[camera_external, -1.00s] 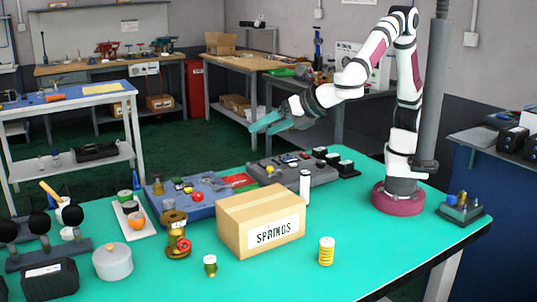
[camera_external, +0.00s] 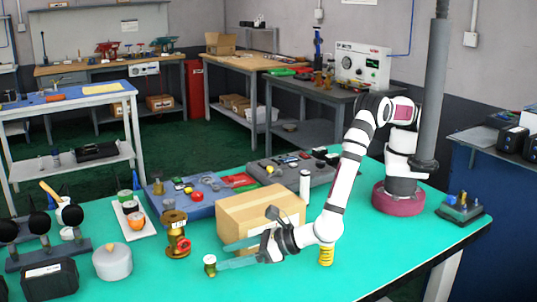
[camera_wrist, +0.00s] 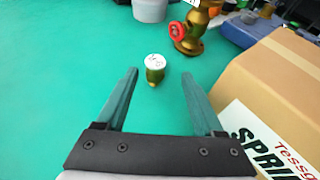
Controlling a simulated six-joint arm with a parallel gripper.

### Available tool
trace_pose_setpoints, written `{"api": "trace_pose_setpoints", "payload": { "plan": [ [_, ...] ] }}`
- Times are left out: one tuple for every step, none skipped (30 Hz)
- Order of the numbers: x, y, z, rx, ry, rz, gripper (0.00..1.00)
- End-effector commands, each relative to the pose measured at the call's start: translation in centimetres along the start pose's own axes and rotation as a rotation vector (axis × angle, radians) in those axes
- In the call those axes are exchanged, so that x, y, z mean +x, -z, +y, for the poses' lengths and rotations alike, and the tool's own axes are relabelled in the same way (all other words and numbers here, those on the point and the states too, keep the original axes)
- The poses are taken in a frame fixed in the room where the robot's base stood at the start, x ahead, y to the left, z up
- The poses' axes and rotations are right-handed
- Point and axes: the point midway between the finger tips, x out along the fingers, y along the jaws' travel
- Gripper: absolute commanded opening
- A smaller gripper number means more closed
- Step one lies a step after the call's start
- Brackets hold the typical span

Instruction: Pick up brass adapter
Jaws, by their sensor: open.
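The brass adapter (camera_external: 210,265) is a small upright brass piece with a pale, marked top, standing on the green table left of the cardboard box. In the wrist view the adapter (camera_wrist: 155,68) is just beyond the fingertips, roughly centred between them. My gripper (camera_external: 222,256) is open and low over the table, with its teal fingers pointing left toward the adapter. In the wrist view both fingers of my gripper (camera_wrist: 158,72) are apart with nothing between them.
A cardboard box (camera_external: 235,208) marked "SPRINGS" stands close beside my gripper. A brass valve with a red handwheel (camera_external: 175,235) stands behind the adapter. A grey lidded pot (camera_external: 112,262) is to the left.

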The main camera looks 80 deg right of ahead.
Motion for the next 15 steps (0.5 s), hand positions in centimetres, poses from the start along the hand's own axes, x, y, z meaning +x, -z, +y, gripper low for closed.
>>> {"api": "trace_pose_setpoints", "payload": {
  "plan": [
    [0.7,-0.1,0.0,0.003,0.002,-0.001,0.69],
    [1.2,-0.1,0.1,0.002,0.002,-0.001,0.69],
    [2.1,-0.2,0.3,0.002,0.001,-0.002,0.69],
    [2.7,-0.2,0.5,0.003,0.002,-0.001,0.69],
    [3.3,-0.3,0.6,0.004,0.002,-0.001,0.69],
    [4.0,-0.3,0.7,0.002,0.002,0.000,0.69],
    [4.5,-0.3,0.7,0.002,0.002,0.000,0.69],
    [4.9,-0.3,0.7,0.001,0.002,0.001,0.69],
    [5.2,-0.3,0.7,0.001,0.001,0.001,0.69],
    [5.3,-0.3,0.7,0.001,0.000,0.001,0.69],
    [5.4,-0.3,0.7,0.000,0.000,0.001,0.69],
    [5.4,-0.3,0.7,0.000,0.000,0.001,0.69],
    [5.4,-0.3,0.7,0.000,0.000,0.001,0.69],
    [5.4,-0.3,0.7,0.000,0.000,0.001,0.69],
    [5.4,-0.3,0.7,0.000,0.000,0.001,0.69]
  ]
}}
